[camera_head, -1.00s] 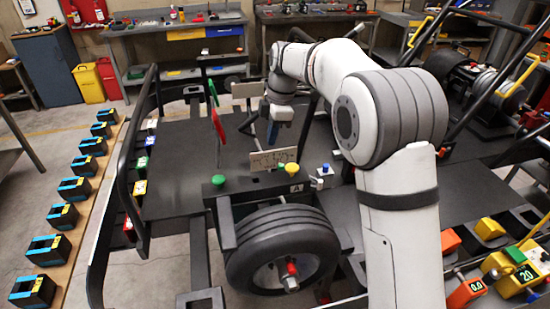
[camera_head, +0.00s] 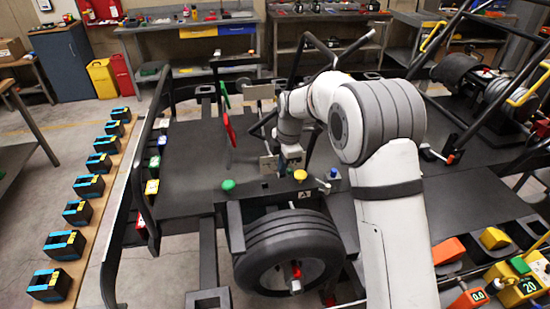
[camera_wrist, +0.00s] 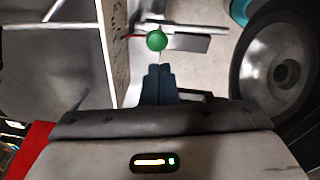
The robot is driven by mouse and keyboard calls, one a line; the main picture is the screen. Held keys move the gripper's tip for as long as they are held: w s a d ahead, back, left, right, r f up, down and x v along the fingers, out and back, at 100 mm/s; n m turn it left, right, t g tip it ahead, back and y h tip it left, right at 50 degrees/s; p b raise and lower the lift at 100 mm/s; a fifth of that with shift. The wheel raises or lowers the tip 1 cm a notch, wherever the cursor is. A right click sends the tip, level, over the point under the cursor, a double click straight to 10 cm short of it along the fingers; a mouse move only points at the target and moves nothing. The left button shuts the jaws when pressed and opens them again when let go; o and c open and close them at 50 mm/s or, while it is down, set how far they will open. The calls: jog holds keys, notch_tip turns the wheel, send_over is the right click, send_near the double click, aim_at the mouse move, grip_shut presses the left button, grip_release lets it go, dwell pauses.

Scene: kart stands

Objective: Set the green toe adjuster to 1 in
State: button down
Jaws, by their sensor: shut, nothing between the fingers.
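A green round knob (camera_wrist: 157,40) shows in the wrist view just beyond my gripper's fingertips (camera_wrist: 158,70). The fingers are together and empty, with a small gap to the knob. A pale plate with dark scale marks (camera_wrist: 118,50) stands left of the knob; its marks are too blurred to read. In the head view, a green knob (camera_head: 228,184) sits above the wheel (camera_head: 290,250) at the left; I cannot tell if it is the same one. My gripper (camera_head: 291,158) is low beside the scale plate (camera_head: 268,164), with its fingertips hidden.
A yellow knob (camera_head: 300,175) and a blue knob (camera_head: 333,172) are close to my gripper. A red upright piece (camera_head: 229,130) stands to the left. The tyre (camera_wrist: 285,75) fills the right of the wrist view. The dark deck (camera_head: 190,150) has bare room at the left.

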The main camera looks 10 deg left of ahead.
jog(key=shift+w+d+f, duration=0.15)
jog(key=shift+d, duration=0.05)
jog(key=shift+w+d+f+b, duration=0.1)
jog(key=shift+w+d+b, duration=0.2)
jog(key=shift+d, duration=0.15)
jog(key=shift+w+d+f+b, duration=0.1)
jog(key=shift+w+d+b, duration=0.15)
jog(key=shift+d, duration=0.2)
jog(key=shift+s+a, duration=0.1)
jog(key=shift+r, duration=0.1)
